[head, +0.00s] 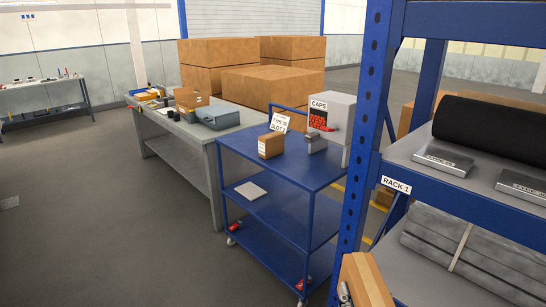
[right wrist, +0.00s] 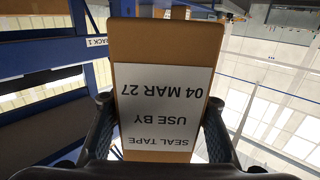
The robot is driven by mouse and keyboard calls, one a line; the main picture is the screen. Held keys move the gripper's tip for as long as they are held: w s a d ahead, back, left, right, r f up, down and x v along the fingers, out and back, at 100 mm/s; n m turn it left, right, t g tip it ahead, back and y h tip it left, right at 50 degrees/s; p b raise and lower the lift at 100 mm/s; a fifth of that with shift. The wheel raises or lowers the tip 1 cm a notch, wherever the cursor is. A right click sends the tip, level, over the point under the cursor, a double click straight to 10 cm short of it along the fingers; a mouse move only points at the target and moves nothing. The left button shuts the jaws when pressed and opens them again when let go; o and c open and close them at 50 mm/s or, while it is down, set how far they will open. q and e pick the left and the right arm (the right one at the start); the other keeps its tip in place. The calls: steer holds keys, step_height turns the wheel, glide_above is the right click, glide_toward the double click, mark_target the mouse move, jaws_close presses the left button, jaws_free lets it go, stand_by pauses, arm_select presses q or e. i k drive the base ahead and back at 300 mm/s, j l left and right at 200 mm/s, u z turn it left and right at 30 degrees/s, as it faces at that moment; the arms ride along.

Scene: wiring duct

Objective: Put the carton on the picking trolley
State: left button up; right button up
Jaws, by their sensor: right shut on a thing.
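A brown carton (head: 366,281) shows at the bottom edge of the head view, in front of the rack post. In the right wrist view the carton (right wrist: 160,45) fills the middle, with a white label reading SEAL TAPE, USE BY 04 MAR 27, upside down. My right gripper (right wrist: 158,105) is shut on it, one finger against each side. Only a bit of this gripper (head: 345,293) shows in the head view. The blue picking trolley (head: 243,147) stands beyond, left of the rack, apart from the held carton. My left gripper is not in view.
The trolley top bears a small carton (head: 271,145), a sign (head: 280,122), a grey CAPS box (head: 340,112) and a dark item. Its front left top is bare. The blue rack (head: 358,150) stands close at right. A grey workbench (head: 190,137) adjoins the trolley; large cartons (head: 270,85) stand behind.

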mark_target(250, 146)
steer(key=i+j, duration=0.85)
steer(key=i, duration=0.15)
steer(key=i+j, duration=0.8)
steer(key=i, duration=0.2)
steer(key=i+j, duration=0.85)
steer(key=i, duration=0.15)
